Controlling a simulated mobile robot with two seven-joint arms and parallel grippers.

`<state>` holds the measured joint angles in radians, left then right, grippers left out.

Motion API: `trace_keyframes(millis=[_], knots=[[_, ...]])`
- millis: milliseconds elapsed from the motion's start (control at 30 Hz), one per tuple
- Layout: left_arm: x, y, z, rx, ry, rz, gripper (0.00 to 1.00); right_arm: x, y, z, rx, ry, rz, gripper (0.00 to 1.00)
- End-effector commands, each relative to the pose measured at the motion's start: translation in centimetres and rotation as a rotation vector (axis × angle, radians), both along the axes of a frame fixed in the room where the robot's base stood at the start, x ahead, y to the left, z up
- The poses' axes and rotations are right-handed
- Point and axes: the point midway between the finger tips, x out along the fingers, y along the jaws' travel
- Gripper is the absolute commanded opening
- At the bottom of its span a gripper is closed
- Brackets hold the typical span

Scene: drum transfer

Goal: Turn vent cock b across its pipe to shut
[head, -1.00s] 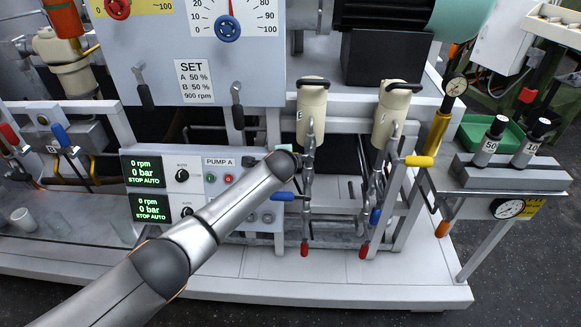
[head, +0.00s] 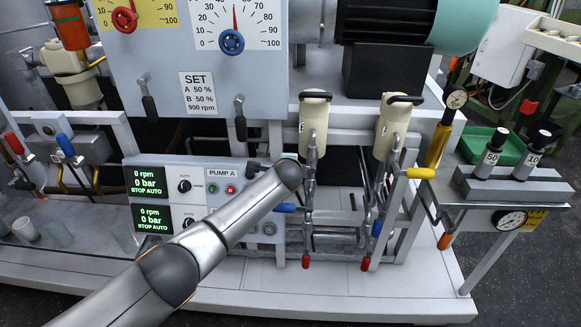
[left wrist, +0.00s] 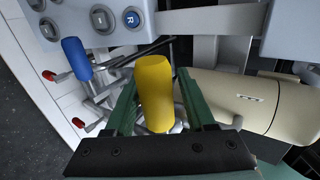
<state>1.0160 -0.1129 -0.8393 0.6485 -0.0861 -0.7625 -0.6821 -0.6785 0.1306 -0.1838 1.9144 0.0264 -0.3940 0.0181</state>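In the left wrist view a yellow lever handle (left wrist: 154,92) stands between the green fingers of my left gripper (left wrist: 160,105). The fingers are open, with a visible gap on each side of the handle. I cannot read a label that tells which cock this is. In the head view my left arm ends in front of the left cream housing's valves and hides the gripper and this handle. Another yellow handle (head: 421,173) sticks out to the right beside the right cream housing (head: 393,130). My right gripper is not in view.
The left cream housing (head: 314,125) also fills the right of the wrist view (left wrist: 255,103). A blue handle (head: 284,207) and red-tipped levers (head: 306,262) sit below. The pump panel (head: 208,180) is close on the left. A gauge and weights shelf (head: 515,185) is at right.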

Motion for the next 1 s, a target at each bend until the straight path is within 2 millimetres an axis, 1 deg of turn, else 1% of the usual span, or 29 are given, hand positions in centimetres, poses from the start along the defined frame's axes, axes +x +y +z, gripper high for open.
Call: trace_keyframes(millis=[33, 100, 367, 567, 733, 1000], knots=[[0.0, 0.0, -0.1, -0.001, 0.001, 0.001, 0.62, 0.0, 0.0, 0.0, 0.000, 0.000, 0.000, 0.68], [0.0, 0.0, -0.1, -0.002, 0.002, 0.000, 0.67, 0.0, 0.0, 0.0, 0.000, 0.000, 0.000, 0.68], [-0.1, 0.0, -0.1, -0.004, 0.003, 0.001, 0.67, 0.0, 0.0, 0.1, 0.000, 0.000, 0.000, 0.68], [-0.8, 0.0, 0.5, -0.005, 0.003, 0.001, 0.67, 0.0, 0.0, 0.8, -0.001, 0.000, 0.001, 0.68], [-2.2, 0.0, 1.4, -0.006, 0.004, 0.000, 0.67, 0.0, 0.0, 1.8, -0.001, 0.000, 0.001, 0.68], [-4.7, 0.0, 3.1, -0.004, 0.002, 0.001, 0.67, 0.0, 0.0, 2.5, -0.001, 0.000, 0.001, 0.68]])
